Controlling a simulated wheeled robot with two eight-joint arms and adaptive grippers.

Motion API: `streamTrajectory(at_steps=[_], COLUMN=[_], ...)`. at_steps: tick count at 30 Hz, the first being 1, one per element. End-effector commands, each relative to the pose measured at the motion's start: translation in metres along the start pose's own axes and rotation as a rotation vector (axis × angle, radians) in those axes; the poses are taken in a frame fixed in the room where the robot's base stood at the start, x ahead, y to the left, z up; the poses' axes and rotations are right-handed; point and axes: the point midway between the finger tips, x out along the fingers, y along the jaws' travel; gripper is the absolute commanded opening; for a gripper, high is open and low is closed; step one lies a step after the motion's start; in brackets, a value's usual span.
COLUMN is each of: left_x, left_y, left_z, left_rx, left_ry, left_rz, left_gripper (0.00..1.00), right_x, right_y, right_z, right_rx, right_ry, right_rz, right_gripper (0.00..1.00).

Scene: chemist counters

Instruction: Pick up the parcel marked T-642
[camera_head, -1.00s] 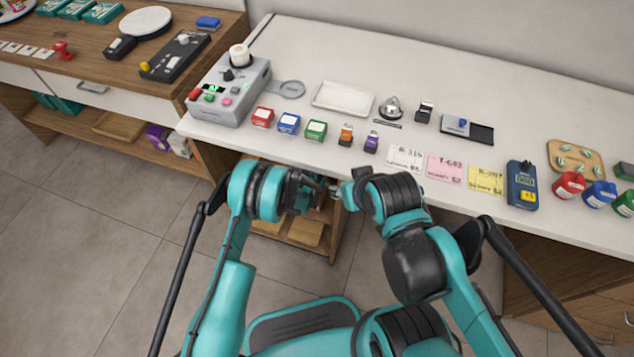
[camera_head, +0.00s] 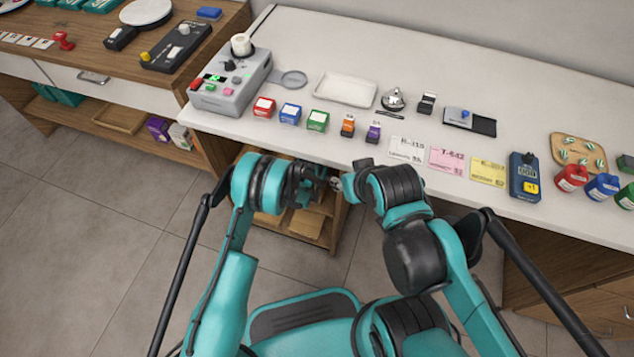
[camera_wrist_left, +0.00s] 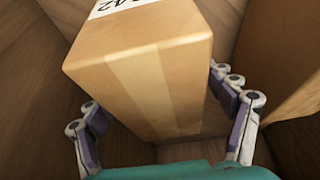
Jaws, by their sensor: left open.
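In the left wrist view, a tan cardboard parcel (camera_wrist_left: 150,75) fills the middle, with a white label (camera_wrist_left: 110,8) on top. The label is cut off by the frame edge, and only an ending like "42" shows. My left gripper (camera_wrist_left: 155,95) is open, with one finger on each side of the parcel's near end. I cannot tell whether the fingers touch it. In the head view, my left gripper (camera_head: 308,180) reaches to the shelf opening under the counter. My right gripper (camera_head: 338,184) is close beside it; its jaws are too small to judge.
A brown wooden wall stands left of the parcel, and another box (camera_wrist_left: 290,75) is on the right. In the head view, a pink card (camera_head: 446,161) reading T-642 lies on the white counter (camera_head: 540,95). The counter edge is above my grippers.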

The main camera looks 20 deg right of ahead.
Motion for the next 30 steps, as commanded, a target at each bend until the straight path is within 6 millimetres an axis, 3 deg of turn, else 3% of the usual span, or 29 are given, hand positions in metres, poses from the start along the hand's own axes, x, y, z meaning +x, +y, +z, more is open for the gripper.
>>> streamTrajectory(at_steps=[3, 10, 30], left_x=[0.0, 0.0, -0.011], left_y=[0.0, 0.0, -0.002], left_z=[0.0, 0.0, -0.007], left_rx=[0.0, 0.0, -0.001], left_ry=[0.0, 0.0, 0.0], left_rz=[0.0, 0.0, 0.0], left_gripper=[0.8, 0.19, 0.18], right_x=[0.0, 0.0, -0.002], right_y=[0.0, 0.0, 0.0], right_z=[0.0, 0.0, -0.001], right_rx=[0.0, 0.0, 0.0], right_ry=[0.0, 0.0, 0.0], right_rz=[0.0, 0.0, 0.0], right_gripper=[0.4, 0.4, 0.4])
